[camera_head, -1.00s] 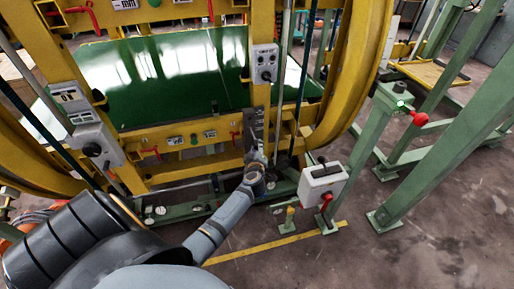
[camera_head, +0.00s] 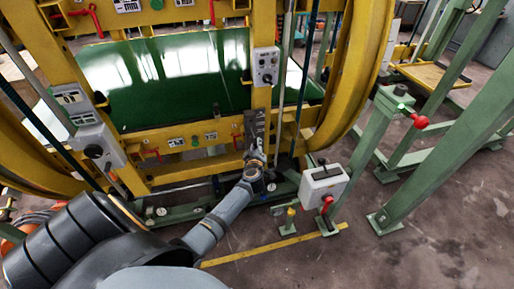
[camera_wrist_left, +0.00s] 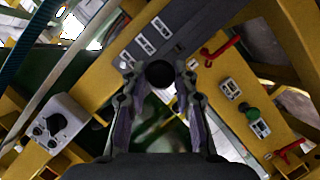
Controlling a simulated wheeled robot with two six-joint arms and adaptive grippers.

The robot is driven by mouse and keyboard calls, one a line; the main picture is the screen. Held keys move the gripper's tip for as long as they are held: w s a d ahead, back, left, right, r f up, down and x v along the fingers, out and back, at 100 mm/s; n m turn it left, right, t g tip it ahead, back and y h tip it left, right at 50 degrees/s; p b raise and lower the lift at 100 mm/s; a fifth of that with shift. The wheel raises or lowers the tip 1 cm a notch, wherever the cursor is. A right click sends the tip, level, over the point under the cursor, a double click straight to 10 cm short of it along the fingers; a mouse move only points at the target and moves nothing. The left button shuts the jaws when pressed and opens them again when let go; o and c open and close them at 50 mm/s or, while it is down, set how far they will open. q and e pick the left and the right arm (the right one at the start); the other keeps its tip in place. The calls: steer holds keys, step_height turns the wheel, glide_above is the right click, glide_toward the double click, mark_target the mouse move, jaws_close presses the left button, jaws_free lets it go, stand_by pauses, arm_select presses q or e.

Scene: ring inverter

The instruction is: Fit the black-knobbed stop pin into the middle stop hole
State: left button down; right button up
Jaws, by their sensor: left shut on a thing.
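My left gripper (camera_head: 256,157) is at the dark grey stop plate (camera_head: 256,124) on the yellow frame's upright. In the left wrist view its two fingers (camera_wrist_left: 160,78) are closed on the black knob of the stop pin (camera_wrist_left: 160,74). The knob faces the camera and hides the pin's shank. The dark stop plate (camera_wrist_left: 190,22) lies behind the knob, with several white labels in a row along it. The stop holes cannot be made out, and I cannot tell whether the pin's tip is in one. My right gripper is not in view.
Red handles (camera_wrist_left: 221,47) and a green knob (camera_wrist_left: 249,111) stick out from the yellow beam beside the plate. A grey control box (camera_head: 265,66) sits above on the upright. A white box with levers (camera_head: 323,184) stands at right. Open floor lies at front right.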

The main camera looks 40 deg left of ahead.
arm_select(q)
steer(key=shift+w+a, duration=1.15)
steer(key=shift+a, duration=0.2)
steer(key=shift+w+a, duration=1.1)
steer(key=shift+a, duration=0.2)
steer(key=c, duration=1)
jaws_free()
steer(key=v, duration=1.2)
